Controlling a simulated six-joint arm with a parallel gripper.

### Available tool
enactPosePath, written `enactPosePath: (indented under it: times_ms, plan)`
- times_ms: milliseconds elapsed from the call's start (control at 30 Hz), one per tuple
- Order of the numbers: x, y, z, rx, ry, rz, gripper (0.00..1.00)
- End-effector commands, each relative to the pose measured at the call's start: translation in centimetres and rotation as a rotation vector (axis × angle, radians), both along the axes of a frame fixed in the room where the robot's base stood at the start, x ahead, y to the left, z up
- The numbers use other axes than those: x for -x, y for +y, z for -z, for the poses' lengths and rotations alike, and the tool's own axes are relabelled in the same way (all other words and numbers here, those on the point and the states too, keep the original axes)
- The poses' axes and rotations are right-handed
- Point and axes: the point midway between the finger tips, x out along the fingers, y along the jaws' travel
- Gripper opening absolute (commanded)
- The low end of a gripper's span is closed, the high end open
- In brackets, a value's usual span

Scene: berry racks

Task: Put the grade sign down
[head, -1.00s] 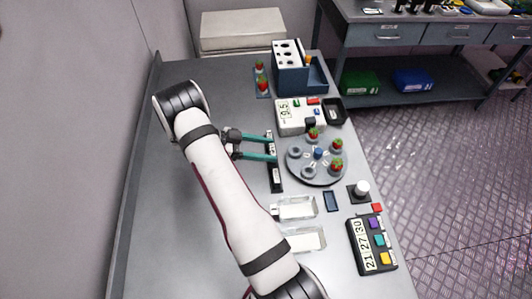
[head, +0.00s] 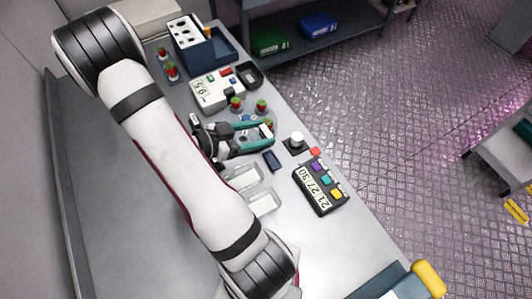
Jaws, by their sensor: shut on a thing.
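My gripper (head: 264,134) has two teal fingers and reaches right from the arm's end, over the round grey turntable. It is shut on a small pale piece at its fingertips, which looks like the grade sign (head: 265,130); its face is too small to read. The gripper and wrist hide most of the turntable and most of the dark rail to the left of it. I cannot tell whether the sign touches anything below.
Clear trays (head: 263,202), a small dark blue pad (head: 272,161), a white knob (head: 297,139) and a button box with a number display (head: 320,188) lie nearer. A blue rack (head: 205,46) stands behind. The table's lower middle is bare.

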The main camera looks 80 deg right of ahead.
Motion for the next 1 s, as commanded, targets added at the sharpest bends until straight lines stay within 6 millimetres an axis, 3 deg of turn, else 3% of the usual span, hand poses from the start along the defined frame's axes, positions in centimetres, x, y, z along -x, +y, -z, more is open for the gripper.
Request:
enactPosePath:
  times_ms: [100,400,767,800,967,1000]
  plan:
    - [1.9,0.8,1.8,-0.011,0.004,0.002,0.09]
    - [2.0,0.9,8.0,-0.009,-0.001,0.003,0.09]
    - [2.0,0.9,8.8,-0.006,-0.005,0.003,0.09]
    - [2.0,0.9,8.8,-0.006,-0.005,0.003,0.63]
    - [2.0,0.9,8.8,-0.006,-0.005,0.003,0.91]
    - [2.0,0.9,8.8,-0.006,-0.005,0.003,0.91]
